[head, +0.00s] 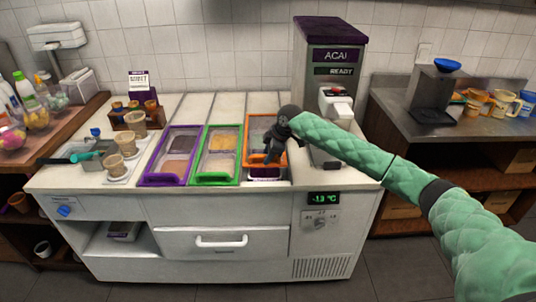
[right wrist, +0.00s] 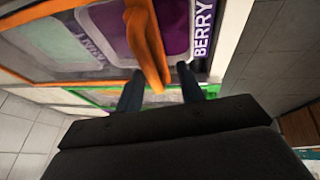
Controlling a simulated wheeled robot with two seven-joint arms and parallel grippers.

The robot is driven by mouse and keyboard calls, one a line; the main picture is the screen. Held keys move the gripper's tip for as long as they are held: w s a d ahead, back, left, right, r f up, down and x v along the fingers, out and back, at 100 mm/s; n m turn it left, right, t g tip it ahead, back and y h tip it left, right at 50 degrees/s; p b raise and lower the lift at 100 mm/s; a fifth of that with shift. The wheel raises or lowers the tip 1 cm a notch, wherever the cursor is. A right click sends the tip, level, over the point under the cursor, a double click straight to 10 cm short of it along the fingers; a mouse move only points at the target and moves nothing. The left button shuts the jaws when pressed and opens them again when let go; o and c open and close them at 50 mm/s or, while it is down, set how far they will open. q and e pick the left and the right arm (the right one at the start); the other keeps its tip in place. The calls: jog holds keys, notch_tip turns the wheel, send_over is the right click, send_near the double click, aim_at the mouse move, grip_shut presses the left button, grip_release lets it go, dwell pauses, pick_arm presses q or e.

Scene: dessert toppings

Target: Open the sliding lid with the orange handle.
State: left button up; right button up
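The orange-framed sliding lid (head: 259,121) is the rightmost of the coloured lids on the white counter. A strip of purple tub (head: 265,173) shows at the front of its bay. My right gripper (head: 273,158) is over this lid, pointing down, and hides part of it. In the right wrist view, the orange handle (right wrist: 146,45) reaches down between my two dark fingers (right wrist: 160,92), which stand apart with gaps beside it. I cannot tell whether either finger touches it. A purple tub labelled BERRY (right wrist: 175,30) shows beyond the handle. My left gripper is out of view.
A green-framed lid (head: 217,183) and a purple-framed lid (head: 163,179) lie left of the orange one. The ACAI machine (head: 335,60) stands behind to the right. Cups (head: 115,166) and a topping rack (head: 137,112) stand on the counter's left side.

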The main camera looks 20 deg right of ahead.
jog(key=shift+r, duration=0.15)
jog(key=p+v, duration=0.6)
jog(key=v, duration=0.2)
jog(key=shift+s+d+r+p, duration=0.15)
jog(key=shift+r+p, duration=0.15)
dwell(0.8)
jog(key=shift+p, duration=0.4)
